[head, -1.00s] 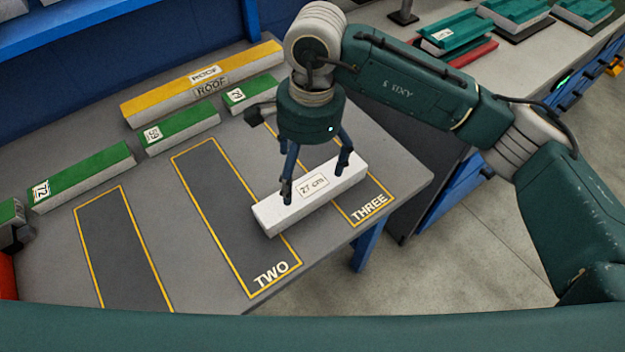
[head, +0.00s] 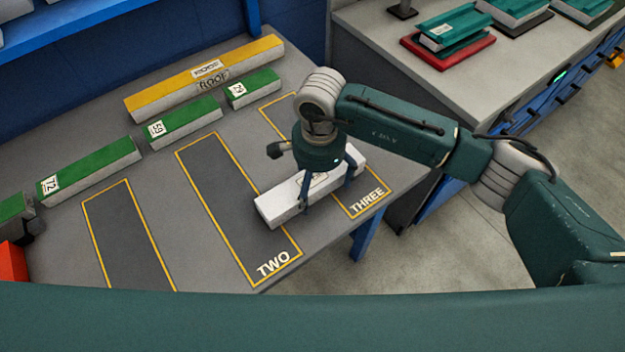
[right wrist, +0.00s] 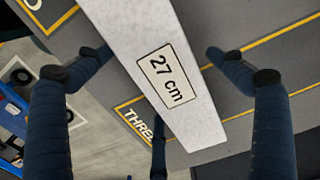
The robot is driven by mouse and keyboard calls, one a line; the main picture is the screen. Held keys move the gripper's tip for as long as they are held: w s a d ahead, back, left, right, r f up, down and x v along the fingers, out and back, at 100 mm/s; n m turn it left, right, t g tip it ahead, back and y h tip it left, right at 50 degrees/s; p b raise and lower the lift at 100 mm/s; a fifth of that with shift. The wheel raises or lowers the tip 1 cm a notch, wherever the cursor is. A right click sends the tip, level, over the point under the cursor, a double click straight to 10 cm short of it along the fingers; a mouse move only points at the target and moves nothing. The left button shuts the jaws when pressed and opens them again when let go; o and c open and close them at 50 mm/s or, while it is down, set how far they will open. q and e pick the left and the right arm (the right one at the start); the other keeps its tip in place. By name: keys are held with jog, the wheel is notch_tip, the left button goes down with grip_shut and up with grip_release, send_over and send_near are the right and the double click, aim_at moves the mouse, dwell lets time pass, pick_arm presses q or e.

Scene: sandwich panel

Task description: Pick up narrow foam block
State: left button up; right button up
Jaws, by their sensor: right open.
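The narrow foam block (head: 283,206) is white with a "27 cm" label and lies flat on the table, across the ends of the areas marked TWO and THREE. It also shows in the right wrist view (right wrist: 130,38), its label readable. My right gripper (head: 326,195) is just above the block and partly hides it in the head view. In the right wrist view the gripper (right wrist: 145,68) is open, with its fingers apart on both sides of the block and nothing held. My left gripper is not in view.
The outlined areas are otherwise bare. A side bench at the right holds a red tray (head: 450,57) and teal-topped pieces.

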jog(key=c, duration=1.3)
